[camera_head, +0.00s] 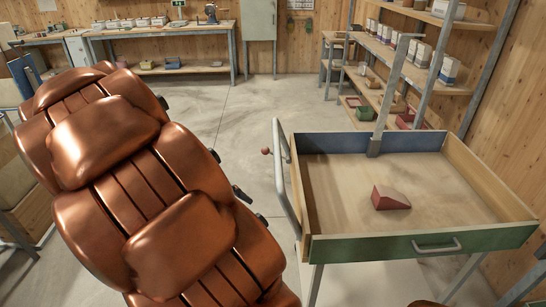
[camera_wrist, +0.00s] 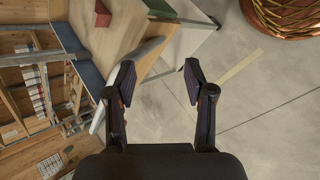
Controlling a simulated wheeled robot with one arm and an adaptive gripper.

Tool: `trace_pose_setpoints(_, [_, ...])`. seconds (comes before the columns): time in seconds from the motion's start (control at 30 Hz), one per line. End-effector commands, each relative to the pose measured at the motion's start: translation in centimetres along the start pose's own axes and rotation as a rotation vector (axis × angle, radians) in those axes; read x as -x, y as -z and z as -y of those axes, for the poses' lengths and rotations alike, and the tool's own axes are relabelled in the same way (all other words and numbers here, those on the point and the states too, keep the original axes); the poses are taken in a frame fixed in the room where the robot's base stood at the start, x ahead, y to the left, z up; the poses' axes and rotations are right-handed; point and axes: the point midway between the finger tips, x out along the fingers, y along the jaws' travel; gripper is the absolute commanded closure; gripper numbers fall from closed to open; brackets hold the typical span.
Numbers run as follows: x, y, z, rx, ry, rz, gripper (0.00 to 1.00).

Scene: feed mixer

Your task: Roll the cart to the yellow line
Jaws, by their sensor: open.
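The cart (camera_head: 420,243) stands at the right in the head view, with a shallow wooden tray, a green front with a metal pull and a blue back panel. A grey metal rail (camera_head: 283,170) runs along its left side. A red wedge-shaped block (camera_head: 391,197) lies in the tray. In the wrist view the cart's tray (camera_wrist: 100,28) is at the upper left. My gripper (camera_wrist: 158,83) is open, with nothing between its dark fingers; the left finger overlaps the cart's rail, and contact cannot be told. A pale yellowish line (camera_wrist: 238,67) crosses the floor at the right.
Shelves with tins and boxes (camera_head: 448,71) line the right wall. A workbench (camera_head: 160,31) stands along the back wall, beside a grey-green cabinet (camera_head: 260,20).

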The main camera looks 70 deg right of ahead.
Motion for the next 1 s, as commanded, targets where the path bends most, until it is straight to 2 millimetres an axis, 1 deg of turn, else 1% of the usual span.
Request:
trace_pose_setpoints(0.03, [-0.5,1.1,-1.0,-0.025,-0.049,0.026,0.46])
trace_pose_setpoints(0.1, [-0.9,2.4,-2.6,-0.066,-0.115,0.049,0.46])
trace_pose_setpoints(0.3, [-2.3,6.0,-7.0,-0.16,-0.306,0.118,0.46])
trace_pose_setpoints(0.5, [-3.9,9.8,-10.5,-0.223,-0.491,0.162,0.46])
trace_pose_setpoints(0.6, [-4.7,11.8,-11.9,-0.243,-0.582,0.175,0.46])
trace_pose_setpoints(0.8, [-6.8,16.2,-13.9,-0.264,-0.746,0.17,0.46])
trace_pose_setpoints(1.0, [-9.4,20.8,-14.7,-0.265,-0.886,0.137,0.46])
